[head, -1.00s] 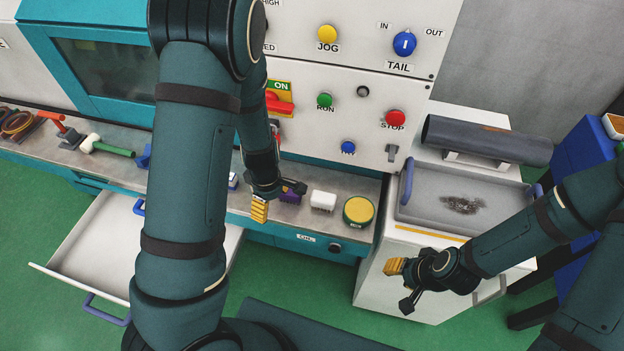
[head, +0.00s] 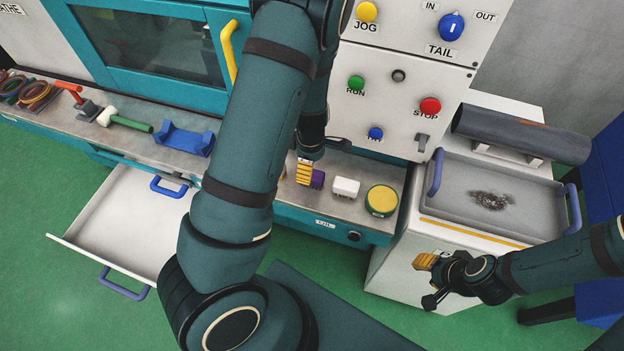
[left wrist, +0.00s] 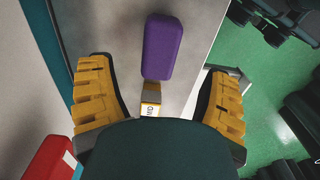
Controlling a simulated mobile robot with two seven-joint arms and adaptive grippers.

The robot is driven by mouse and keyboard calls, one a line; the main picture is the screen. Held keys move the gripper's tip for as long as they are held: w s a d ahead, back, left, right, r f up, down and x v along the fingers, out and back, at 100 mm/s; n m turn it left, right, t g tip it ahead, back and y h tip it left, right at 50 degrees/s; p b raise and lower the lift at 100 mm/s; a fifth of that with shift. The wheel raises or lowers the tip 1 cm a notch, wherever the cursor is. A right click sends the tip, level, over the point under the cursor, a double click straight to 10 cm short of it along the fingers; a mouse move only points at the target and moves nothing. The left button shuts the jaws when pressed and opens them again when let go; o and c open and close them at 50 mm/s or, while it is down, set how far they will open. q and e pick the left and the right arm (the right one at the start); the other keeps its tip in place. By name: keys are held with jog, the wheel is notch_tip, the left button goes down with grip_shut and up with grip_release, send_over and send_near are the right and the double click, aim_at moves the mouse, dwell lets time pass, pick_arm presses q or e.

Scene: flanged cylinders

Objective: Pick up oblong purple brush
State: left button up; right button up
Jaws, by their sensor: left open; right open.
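The oblong purple brush (left wrist: 163,47) lies on the grey bench ledge. In the left wrist view its purple block is ahead of and between the open fingers, with a small tan and white part at its near end. In the head view only part of the brush (head: 318,179) shows beside my left gripper (head: 305,172). In the left wrist view my left gripper (left wrist: 160,95) has its yellow fingers spread, with nothing between the tips touching them. My right gripper (head: 429,281) is open and empty in front of the white cabinet.
A white block (head: 346,188) and a round yellow-topped tin (head: 382,200) stand right of the brush. A blue cradle (head: 185,139) and a green-handled mallet (head: 125,121) lie to the left. A drawer (head: 125,220) stands open below. A red object (left wrist: 50,160) is near the left finger.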

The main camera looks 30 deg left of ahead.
pick_arm(q)
jog(key=shift+w+d+f+b, duration=0.1)
jog(key=shift+f+b, duration=0.55)
jog(key=shift+f, duration=2.45)
jog(key=c, duration=1.3)
jog(key=shift+c, duration=0.2)
